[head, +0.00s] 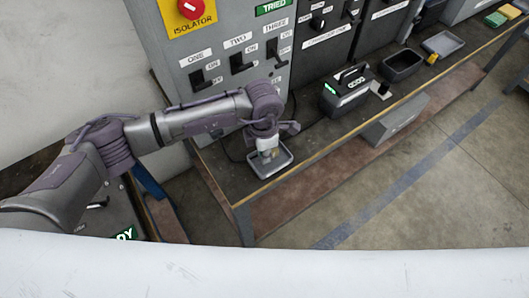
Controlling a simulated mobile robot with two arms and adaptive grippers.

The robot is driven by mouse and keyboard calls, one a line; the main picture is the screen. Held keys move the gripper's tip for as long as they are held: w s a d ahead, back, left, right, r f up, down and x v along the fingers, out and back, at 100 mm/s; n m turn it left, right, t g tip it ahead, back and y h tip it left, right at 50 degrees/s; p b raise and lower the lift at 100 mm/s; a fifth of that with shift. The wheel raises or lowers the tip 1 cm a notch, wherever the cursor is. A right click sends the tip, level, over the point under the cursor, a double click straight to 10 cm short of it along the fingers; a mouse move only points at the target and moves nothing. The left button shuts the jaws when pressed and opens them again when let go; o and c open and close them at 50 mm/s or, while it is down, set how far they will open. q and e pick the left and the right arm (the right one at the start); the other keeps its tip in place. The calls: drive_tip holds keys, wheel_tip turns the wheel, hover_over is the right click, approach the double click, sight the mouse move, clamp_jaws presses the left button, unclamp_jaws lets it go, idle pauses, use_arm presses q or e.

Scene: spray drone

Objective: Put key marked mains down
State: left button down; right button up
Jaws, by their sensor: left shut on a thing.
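My left gripper (267,148) points down over a small grey tray (284,170) near the front edge of the bench. It is shut on a small pale and yellowish thing, which I take to be the key marked mains (267,156). Its marking is too small to read, and the fingers hide part of it. The key is over or inside the tray; I cannot tell whether it touches the tray floor. My right gripper is not in view.
A grey panel (222,52) with switches and a red isolator knob (192,8) stands behind. A black box (346,92) with a handle, a dark tray (402,64) and a grey tray (443,43) are along the bench (330,140) to the right.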

use_arm(q)
drive_tip(key=shift+f, duration=0.7)
drive_tip(key=shift+f, duration=0.1)
drive_tip(key=shift+f, duration=0.15)
drive_tip(key=c, duration=1.5)
unclamp_jaws()
